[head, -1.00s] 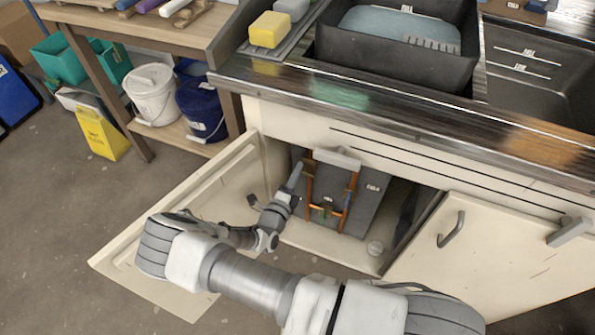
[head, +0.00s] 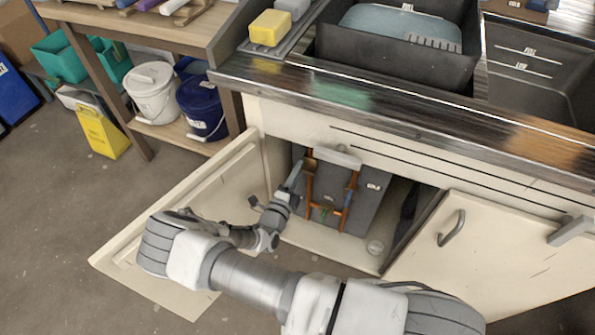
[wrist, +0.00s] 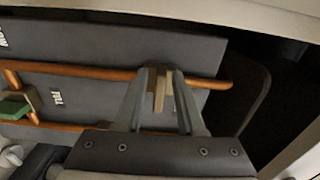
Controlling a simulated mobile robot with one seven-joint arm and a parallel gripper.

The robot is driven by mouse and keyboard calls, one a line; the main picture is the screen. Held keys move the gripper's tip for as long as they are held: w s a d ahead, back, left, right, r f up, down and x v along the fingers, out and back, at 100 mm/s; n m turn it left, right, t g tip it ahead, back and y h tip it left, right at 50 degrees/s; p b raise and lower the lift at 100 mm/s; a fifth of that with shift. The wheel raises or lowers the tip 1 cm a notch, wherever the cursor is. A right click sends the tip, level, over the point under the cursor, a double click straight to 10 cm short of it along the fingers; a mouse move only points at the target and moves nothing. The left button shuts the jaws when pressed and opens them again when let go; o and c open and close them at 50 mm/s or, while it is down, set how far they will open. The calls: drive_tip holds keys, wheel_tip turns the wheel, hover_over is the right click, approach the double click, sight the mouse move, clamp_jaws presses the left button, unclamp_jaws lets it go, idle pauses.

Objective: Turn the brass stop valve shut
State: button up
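The brass stop valve (wrist: 158,92) sits on a copper pipe inside the open sink cabinet. In the head view, its brass-coloured part (head: 310,163) shows near the top of the left upright pipe. In the wrist view, my gripper (wrist: 160,85) has one finger on each side of the valve's flat handle, and the fingertips appear to press on it. In the head view, my gripper (head: 296,176) reaches in from the left to that pipe. The valve's body is partly hidden by the fingers.
A green-handled fitting (wrist: 15,106) sits lower on the copper pipework. A dark grey labelled panel (head: 370,200) stands behind.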

drive_tip(key=shift+o, duration=0.3)
drive_tip(key=shift+a, duration=0.1)
drive_tip(key=p+v, duration=0.2)
drive_tip(key=v, duration=1.5)
drive_tip(key=shift+s+p, duration=0.2)
drive_tip(key=shift+p, duration=0.2)
